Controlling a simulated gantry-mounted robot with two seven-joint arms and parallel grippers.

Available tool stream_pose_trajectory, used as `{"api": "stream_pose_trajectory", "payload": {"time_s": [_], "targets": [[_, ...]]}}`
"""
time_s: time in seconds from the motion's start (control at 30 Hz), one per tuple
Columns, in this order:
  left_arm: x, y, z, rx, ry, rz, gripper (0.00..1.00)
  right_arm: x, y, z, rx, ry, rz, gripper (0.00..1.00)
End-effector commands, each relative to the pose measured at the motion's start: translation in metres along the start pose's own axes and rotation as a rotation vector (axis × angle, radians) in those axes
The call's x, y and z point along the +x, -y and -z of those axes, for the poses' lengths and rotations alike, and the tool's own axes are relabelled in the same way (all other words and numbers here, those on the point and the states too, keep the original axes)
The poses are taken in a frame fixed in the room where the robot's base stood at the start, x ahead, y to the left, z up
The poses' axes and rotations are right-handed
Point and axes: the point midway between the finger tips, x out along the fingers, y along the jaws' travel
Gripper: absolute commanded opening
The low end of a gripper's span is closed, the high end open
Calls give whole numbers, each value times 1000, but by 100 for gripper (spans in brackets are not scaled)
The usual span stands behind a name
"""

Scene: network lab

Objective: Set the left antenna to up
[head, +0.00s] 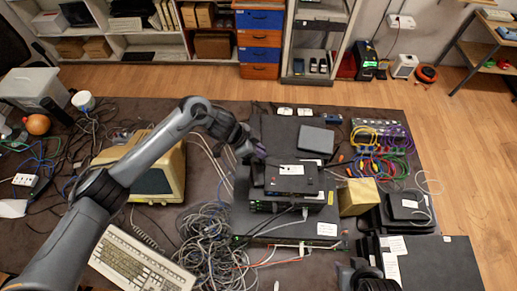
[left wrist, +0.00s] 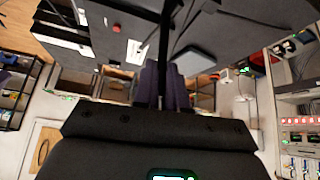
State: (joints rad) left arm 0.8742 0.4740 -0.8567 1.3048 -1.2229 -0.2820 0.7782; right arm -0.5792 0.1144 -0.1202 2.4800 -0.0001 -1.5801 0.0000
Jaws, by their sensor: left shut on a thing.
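The black router (head: 290,179) with a white label lies on top of a stack of network boxes right of the table's middle. My left gripper (head: 260,154) is at the router's back left corner. In the left wrist view its purple fingers (left wrist: 165,88) are shut on a thin black rod, the left antenna (left wrist: 164,42), which runs up the picture from between them. In the head view the gripper and dark background hide the antenna, so its angle is hard to tell. A dark part of my right arm shows at the bottom edge; its fingers cannot be made out.
A beige monitor (head: 160,178), a keyboard (head: 140,262) and a heap of grey cables (head: 212,240) lie left of the stack. A yellow box (head: 358,197) stands close on its right. Coloured cables (head: 380,150) lie behind right.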

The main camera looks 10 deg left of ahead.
Motion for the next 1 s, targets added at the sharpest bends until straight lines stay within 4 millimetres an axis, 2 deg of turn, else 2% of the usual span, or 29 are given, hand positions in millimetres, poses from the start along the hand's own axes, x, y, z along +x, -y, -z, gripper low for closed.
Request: {"api": "stream_pose_trajectory", "payload": {"time_s": [0.03,0.17,0.2,0.57,0.77,1.0], "targets": [[2,0,-4,-3,8,-1,16,1,0,0,0,1,0,43],[2,0,-4,-3,6,-1,36,1,0,-1,-1,1,-1,43],[2,0,-3,-3,5,-1,37,1,0,-1,-2,2,-1,43],[-3,0,-1,-1,1,1,37,2,-2,-2,-9,3,-7,43],[-26,1,-2,0,1,3,37,6,-2,-3,-9,3,-7,43],[-68,1,-2,1,1,3,37,14,-1,-6,-6,3,-5,43]]}}
